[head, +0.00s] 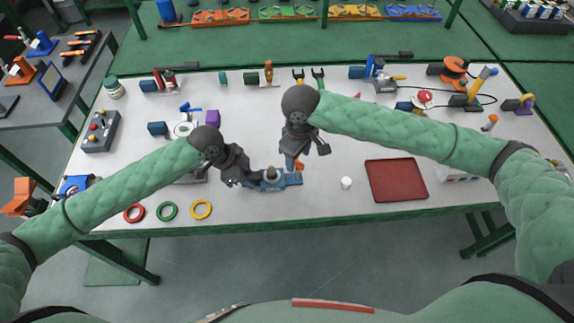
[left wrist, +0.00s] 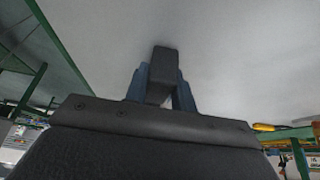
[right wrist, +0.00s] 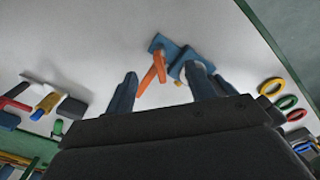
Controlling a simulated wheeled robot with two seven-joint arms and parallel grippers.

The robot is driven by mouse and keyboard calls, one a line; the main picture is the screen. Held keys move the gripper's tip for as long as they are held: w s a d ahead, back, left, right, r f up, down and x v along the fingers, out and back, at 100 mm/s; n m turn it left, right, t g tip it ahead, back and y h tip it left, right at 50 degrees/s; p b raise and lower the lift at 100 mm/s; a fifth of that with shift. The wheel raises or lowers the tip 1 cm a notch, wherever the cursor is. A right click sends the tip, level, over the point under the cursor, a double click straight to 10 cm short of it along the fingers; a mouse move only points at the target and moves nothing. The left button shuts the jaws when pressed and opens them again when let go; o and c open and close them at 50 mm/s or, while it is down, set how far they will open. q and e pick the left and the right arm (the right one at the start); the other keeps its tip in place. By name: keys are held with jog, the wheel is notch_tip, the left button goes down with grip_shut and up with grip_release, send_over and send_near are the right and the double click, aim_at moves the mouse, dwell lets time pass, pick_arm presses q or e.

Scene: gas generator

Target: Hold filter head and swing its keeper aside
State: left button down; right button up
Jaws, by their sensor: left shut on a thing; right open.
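The filter head (head: 293,180) is a blue, flat-based unit with a grey knob on top, near the table's front middle. Its orange keeper (head: 299,165) stands at its back right, below my right gripper (head: 303,152). In the right wrist view the orange keeper (right wrist: 150,75) shows as a slanting bar beside the blue base (right wrist: 165,46), between the fingers but apart from them; this gripper is open. My left gripper (head: 246,182) is at the filter head's left end. In the left wrist view its blue fingers close on a dark grey block (left wrist: 165,65); the rest of the filter head is hidden there.
Red, green and yellow rings (head: 167,211) lie at the front left. A white cup (head: 346,183) and a red tray (head: 397,180) are to the right of the filter head. Tools and parts line the table's back. The table's front middle is otherwise clear.

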aim_at(298, 162)
jog(key=shift+r, duration=2.45)
pick_arm(q)
jog(key=c, duration=1.1)
grip_release()
jog(key=shift+r, duration=0.1)
jog(key=v, duration=1.1)
jog(key=shift+a+r, duration=0.2)
jog(key=shift+r, duration=0.15)
pick_arm(e)
jog(key=shift+f, duration=0.1)
